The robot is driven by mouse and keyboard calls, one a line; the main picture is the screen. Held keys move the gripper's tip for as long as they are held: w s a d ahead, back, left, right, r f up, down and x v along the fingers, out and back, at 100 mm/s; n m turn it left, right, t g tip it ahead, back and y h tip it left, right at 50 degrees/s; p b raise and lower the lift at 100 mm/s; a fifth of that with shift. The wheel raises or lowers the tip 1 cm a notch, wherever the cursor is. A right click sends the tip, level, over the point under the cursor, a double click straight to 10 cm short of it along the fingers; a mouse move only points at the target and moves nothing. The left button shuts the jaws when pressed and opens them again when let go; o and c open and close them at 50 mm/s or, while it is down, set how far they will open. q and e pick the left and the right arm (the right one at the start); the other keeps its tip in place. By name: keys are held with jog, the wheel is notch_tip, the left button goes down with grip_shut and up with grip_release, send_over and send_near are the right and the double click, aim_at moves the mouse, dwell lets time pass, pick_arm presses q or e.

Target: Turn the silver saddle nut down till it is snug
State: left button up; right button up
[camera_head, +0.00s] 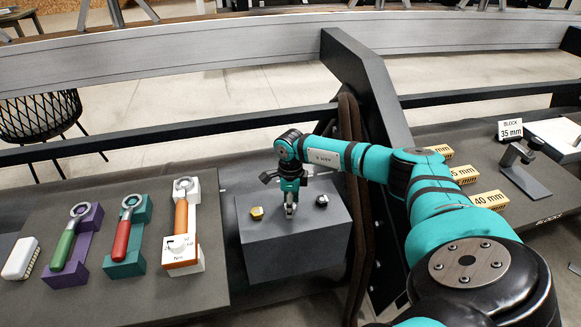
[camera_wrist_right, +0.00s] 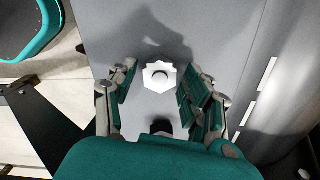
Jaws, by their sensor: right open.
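The silver saddle nut (camera_wrist_right: 159,75) shows in the right wrist view as a pale lobed nut with a dark round centre. It sits between the spread fingers of my right gripper (camera_wrist_right: 158,98), with a gap on each side. In the head view my right gripper (camera_head: 290,209) points down over the middle of the grey block (camera_head: 290,242), and its fingers hide most of what is under them. A gold nut (camera_head: 257,212) is on the block to its left, and a dark and silver piece (camera_head: 321,200) to its right. My left gripper is not in view.
On the left bench, green-handled (camera_head: 65,248), red-handled (camera_head: 122,237) and orange-handled (camera_head: 181,217) tools rest in holders, beside a white brush (camera_head: 21,258). A dark upright beam (camera_head: 365,90) stands behind my right arm. Yellow labelled blocks (camera_head: 491,198) lie to the right.

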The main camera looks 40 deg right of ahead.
jog(key=shift+f+n, duration=0.2)
jog(key=shift+n, duration=0.8)
jog(key=shift+n+b, duration=0.35)
jog(key=shift+n, duration=0.15)
jog(key=n+b, duration=0.2)
jog(key=n, duration=0.4)
jog(key=n+b, duration=0.1)
jog(key=n, duration=0.5)
jog(key=shift+r+n+b, duration=0.2)
jog(key=shift+n+b, duration=0.1)
jog(key=shift+b, duration=0.1)
jog(key=c, duration=0.9)
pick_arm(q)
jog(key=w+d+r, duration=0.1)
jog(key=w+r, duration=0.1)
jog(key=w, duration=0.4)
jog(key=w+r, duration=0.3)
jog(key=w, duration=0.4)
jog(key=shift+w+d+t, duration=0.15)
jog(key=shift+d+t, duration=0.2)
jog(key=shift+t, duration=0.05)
pick_arm(e)
jog(key=shift+c, duration=0.2)
